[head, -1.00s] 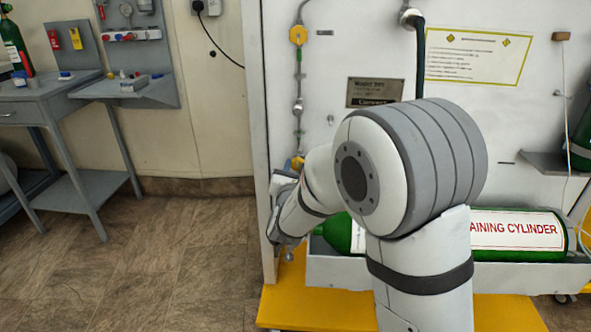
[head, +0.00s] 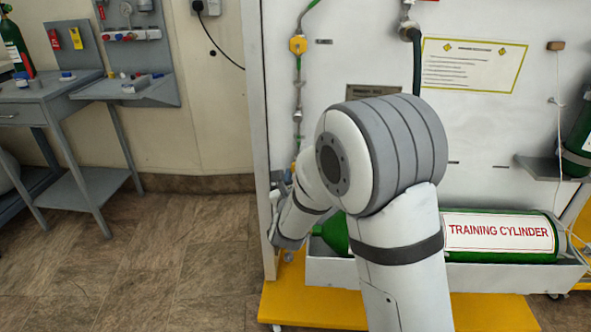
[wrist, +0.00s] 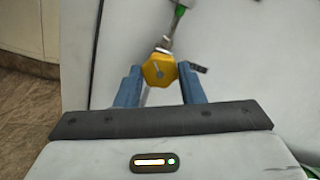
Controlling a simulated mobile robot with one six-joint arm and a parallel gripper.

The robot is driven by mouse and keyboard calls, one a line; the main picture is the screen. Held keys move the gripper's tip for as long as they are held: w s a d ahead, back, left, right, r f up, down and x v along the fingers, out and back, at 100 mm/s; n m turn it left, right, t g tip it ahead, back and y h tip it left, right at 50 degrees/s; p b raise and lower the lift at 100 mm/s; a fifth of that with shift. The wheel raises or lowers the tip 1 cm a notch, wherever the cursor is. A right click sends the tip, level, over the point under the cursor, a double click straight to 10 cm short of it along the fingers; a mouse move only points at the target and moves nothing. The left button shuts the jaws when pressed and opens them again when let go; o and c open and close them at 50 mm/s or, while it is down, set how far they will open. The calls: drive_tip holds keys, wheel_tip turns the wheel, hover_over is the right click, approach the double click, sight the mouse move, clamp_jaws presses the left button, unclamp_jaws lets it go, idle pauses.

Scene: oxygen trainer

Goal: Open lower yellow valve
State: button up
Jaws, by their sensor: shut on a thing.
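The lower yellow valve (wrist: 156,74) is a faceted yellow body with a grey stem across its face. It sits between the two blue fingers of my gripper (wrist: 160,83) in the wrist view, and the gripper is shut on it. A grey pipe with a green section runs up from it. In the head view my arm hides most of this valve. My gripper (head: 284,184) shows only partly there, low at the left edge of the white board.
An upper yellow valve (head: 298,44) sits higher on the pipe. The white trainer board (head: 345,55) stands on a yellow base (head: 290,300). A green training cylinder (head: 480,256) lies at its foot. A grey side table (head: 42,92) stands left, with clear floor (head: 190,260) between.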

drive_tip(key=shift+n, duration=0.6)
drive_tip(key=o, duration=1)
drive_tip(key=s+p, duration=0.2)
drive_tip(key=s, duration=0.5)
drive_tip(key=shift+s+a, duration=0.15)
drive_tip(key=shift+s, duration=0.25)
